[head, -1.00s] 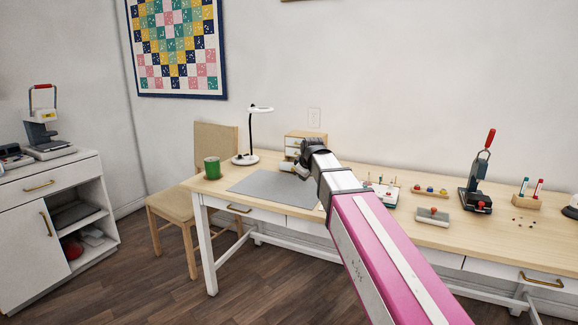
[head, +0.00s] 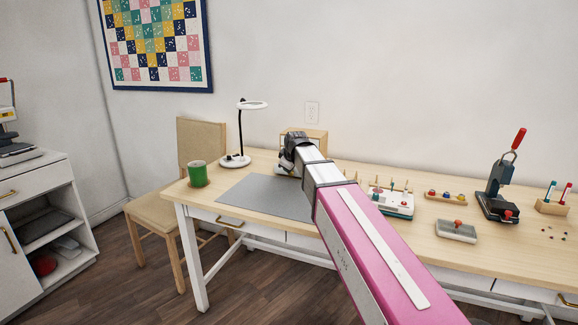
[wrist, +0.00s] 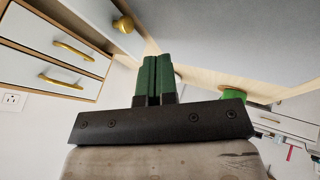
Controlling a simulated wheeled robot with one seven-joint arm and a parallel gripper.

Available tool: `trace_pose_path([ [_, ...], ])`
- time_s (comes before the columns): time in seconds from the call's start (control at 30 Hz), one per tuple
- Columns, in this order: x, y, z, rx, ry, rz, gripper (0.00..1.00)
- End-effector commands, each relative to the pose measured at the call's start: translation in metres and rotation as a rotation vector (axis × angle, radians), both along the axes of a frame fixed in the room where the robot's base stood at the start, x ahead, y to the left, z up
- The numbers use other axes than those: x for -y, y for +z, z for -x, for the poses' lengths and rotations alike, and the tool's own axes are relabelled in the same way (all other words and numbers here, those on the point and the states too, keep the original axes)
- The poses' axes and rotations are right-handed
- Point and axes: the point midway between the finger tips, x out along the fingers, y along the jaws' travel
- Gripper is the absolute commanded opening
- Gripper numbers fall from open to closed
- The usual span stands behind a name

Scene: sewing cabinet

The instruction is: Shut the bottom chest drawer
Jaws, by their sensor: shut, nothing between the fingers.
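The small wooden chest (head: 318,134) stands at the back of the sewing table; my arm hides most of its front in the head view. In the wrist view, which looks upside down, the chest has white drawer fronts (wrist: 62,52) with gold handles. Its bottom drawer (wrist: 92,12), at the top of that picture, sticks out past the others, with its gold handle (wrist: 122,25) showing. My gripper (wrist: 158,62) has its green fingers together and empty, beside the open drawer and apart from it. In the head view, my wrist hides the fingertips.
The table (head: 345,165) holds a grey mat (head: 265,196), a green mug (head: 197,174) and a lamp (head: 236,161) left of the chest. A tray of spools (head: 390,202) and a press (head: 497,205) stand to the right. A chair (head: 160,210) is at the left end.

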Motion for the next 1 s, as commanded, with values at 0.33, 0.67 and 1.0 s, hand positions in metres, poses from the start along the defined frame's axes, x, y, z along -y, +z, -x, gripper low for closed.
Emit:
trace_pose_path([
  [0.33, -0.013, -0.054, -0.039, -0.001, 0.000, 0.000, 0.00],
  [0.67, 0.002, -0.052, -0.070, 0.000, -0.001, -0.001, 0.00],
  [1.0, 0.003, -0.052, -0.071, 0.000, 0.000, 0.000, 0.00],
])
